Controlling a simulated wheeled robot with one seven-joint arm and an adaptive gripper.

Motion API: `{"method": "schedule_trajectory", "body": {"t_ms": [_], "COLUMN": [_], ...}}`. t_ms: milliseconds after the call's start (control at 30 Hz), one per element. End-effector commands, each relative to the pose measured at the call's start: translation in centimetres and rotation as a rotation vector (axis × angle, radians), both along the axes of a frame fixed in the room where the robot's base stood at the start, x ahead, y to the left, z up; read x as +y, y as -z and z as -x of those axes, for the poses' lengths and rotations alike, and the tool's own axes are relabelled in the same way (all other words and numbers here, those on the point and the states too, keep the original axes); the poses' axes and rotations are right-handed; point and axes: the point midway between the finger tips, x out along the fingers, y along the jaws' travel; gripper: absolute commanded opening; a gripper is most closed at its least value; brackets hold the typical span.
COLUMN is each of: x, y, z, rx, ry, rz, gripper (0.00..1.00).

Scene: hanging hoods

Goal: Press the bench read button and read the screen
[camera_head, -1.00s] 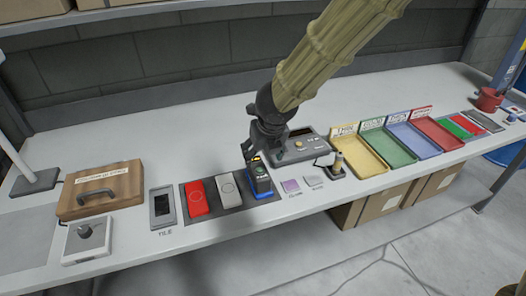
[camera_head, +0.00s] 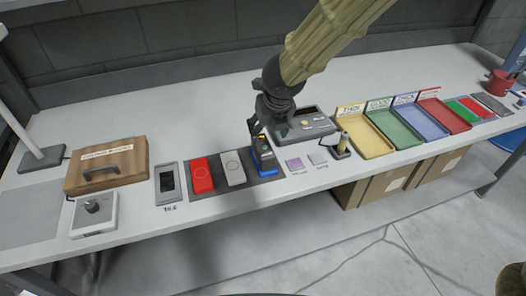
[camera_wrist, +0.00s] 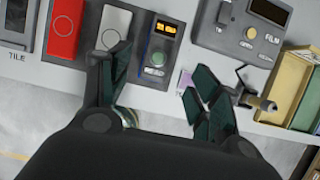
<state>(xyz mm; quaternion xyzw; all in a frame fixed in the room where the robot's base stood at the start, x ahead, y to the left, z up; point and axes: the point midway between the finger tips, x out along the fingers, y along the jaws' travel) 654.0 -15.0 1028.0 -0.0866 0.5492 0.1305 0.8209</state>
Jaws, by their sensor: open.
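A red block (camera_head: 202,175) and a pale block (camera_head: 232,168) lie left of the meter, beside the TILE piece (camera_head: 168,183). Purple and grey squares and a small stand (camera_head: 341,149) are to the right. Coloured trays (camera_head: 366,138) line the right. A wooden case (camera_head: 125,165) is left.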

Motion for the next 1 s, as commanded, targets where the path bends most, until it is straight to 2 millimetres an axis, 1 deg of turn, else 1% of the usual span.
{"method": "schedule_trajectory", "body": {"t_ms": [33, 167, 200, 300, 1000], "x": [0.00, 0.00, 0.00, 0.00, 0.00], "y": [0.00, 0.01, 0.01, 0.00, 0.00], "z": [0.00, 0.00, 0.00, 0.00, 0.00], "rx": [0.000, 0.000, 0.000, 0.000, 0.000], "ry": [0.000, 0.000, 0.000, 0.000, 0.000], "rz": [0.000, 0.000, 0.000, 0.000, 0.000], "gripper": [0.48, 0.24, 0.17, 0.00, 0.00]}}
